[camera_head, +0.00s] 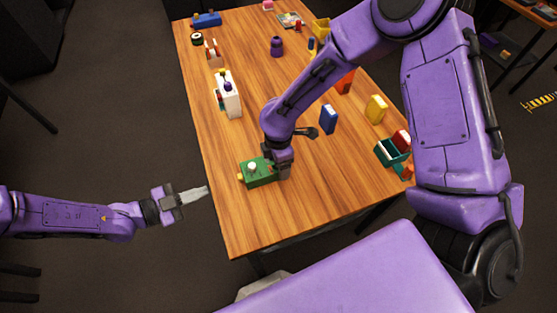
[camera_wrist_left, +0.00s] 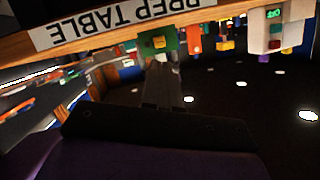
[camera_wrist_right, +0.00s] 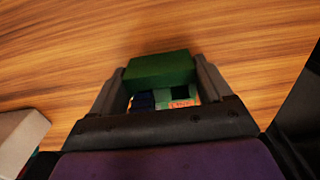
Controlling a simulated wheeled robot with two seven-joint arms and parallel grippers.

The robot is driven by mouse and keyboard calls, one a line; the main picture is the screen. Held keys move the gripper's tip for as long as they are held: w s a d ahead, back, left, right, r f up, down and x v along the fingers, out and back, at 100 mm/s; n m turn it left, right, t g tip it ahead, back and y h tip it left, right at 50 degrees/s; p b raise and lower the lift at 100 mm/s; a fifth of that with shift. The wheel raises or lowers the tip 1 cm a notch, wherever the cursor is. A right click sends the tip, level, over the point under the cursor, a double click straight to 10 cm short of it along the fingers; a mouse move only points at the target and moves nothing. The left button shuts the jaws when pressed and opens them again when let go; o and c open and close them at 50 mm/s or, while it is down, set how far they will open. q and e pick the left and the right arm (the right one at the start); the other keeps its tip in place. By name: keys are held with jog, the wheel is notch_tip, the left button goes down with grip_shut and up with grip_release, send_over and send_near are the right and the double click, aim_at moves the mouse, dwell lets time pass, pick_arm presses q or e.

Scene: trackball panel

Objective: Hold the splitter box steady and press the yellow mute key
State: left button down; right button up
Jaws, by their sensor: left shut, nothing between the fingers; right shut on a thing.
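The green splitter box (camera_head: 262,179) sits near the left edge of the table, with a white knob (camera_head: 252,167) on top. The yellow mute key (camera_head: 240,177) sticks out of its left side; in the left wrist view the yellow key (camera_wrist_left: 159,42) shows on the green face. My right gripper (camera_head: 280,172) is shut on the box's right part; the right wrist view shows the green box (camera_wrist_right: 160,70) between the fingers. My left gripper (camera_head: 205,190) is shut and empty, just beyond the table's left edge, pointing at the key and apart from it.
The wooden table (camera_head: 300,205) is bare in front of the box. A white panel with a purple ball (camera_head: 230,100) stands farther back. A label (camera_wrist_left: 120,20) marks the table's edge.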

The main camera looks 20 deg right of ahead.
aim_at(228, 189)
dwell(0.4)
pick_arm(q)
jog(key=f+n+t+y, duration=0.1)
jog(key=n, duration=0.1)
jog(key=w+a+f+n+t+y, duration=0.1)
jog(key=n+t+y, duration=0.1)
jog(key=n, duration=0.1)
jog(key=a+n+t+y, duration=0.1)
jog(key=n+t, duration=0.1)
jog(key=shift+w+f, duration=0.3)
jog(key=shift+f, duration=0.1)
jog(key=shift+d, duration=0.1)
jog(key=shift+s+d, duration=0.15)
jog(key=shift+d, duration=2.05)
jog(key=shift+s+d, duration=0.15)
jog(key=shift+d, duration=2)
jog(key=shift+d, duration=0.45)
